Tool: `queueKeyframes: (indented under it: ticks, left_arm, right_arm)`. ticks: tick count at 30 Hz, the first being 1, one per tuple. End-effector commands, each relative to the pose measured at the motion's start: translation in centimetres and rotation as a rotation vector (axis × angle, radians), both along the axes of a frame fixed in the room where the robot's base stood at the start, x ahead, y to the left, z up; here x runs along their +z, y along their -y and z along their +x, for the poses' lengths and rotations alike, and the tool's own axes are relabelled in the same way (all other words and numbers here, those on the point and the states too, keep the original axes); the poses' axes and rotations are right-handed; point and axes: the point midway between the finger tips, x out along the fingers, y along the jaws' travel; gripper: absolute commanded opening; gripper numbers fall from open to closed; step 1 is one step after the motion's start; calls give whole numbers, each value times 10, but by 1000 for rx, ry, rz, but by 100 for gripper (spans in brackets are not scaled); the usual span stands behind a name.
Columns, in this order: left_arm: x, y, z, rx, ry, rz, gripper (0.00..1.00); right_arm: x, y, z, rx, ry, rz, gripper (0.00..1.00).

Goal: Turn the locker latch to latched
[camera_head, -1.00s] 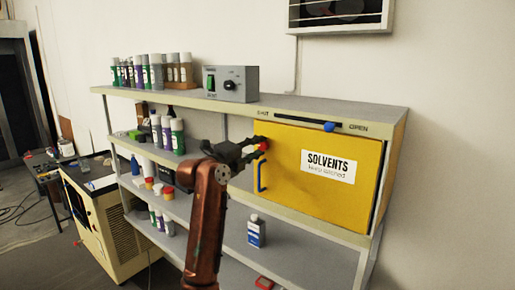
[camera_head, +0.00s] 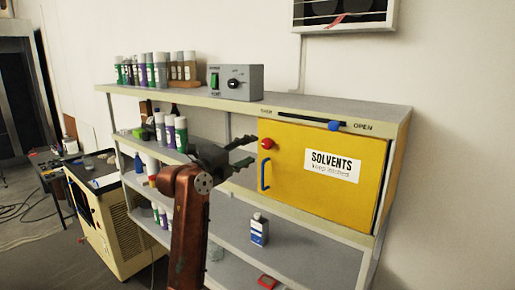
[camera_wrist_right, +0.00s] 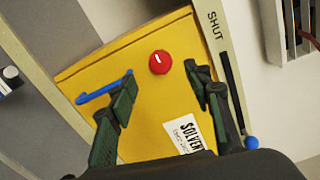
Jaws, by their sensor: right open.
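The locker is a yellow cabinet door (camera_head: 325,190) with a "SOLVENTS keep latched" label, and it looks closed. The latch is a red round knob (camera_head: 267,143) at the door's upper left. In the right wrist view the red knob (camera_wrist_right: 159,62) carries a short white mark, roughly parallel to the blue door handle (camera_wrist_right: 104,88). My right gripper (camera_head: 251,150) is open and empty, just left of the knob and apart from it. In the right wrist view its fingertips (camera_wrist_right: 160,80) stand wide on either side below the knob. My left gripper is out of view.
A slider with a blue knob (camera_head: 333,125) sits on the rail above the door, between SHUT and OPEN. A control box (camera_head: 236,83) and spray cans (camera_head: 160,70) stand on the top shelf. A small blue-and-white bottle (camera_head: 259,230) stands on the shelf below.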

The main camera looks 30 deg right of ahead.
Motion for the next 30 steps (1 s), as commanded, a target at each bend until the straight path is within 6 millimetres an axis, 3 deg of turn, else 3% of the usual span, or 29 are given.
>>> queueKeyframes:
  ticks: [3, 10, 26, 30]
  left_arm:
    - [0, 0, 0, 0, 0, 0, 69]
    - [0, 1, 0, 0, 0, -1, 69]
    - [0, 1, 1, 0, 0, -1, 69]
    - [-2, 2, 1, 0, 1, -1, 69]
  right_arm:
    - [0, -23, -9, 3, 1, 0, 46]
    - [0, -47, -19, 1, 0, 0, 46]
    - [0, -51, -21, 0, 0, 0, 46]
    - [-11, -46, -15, -17, -15, -35, 46]
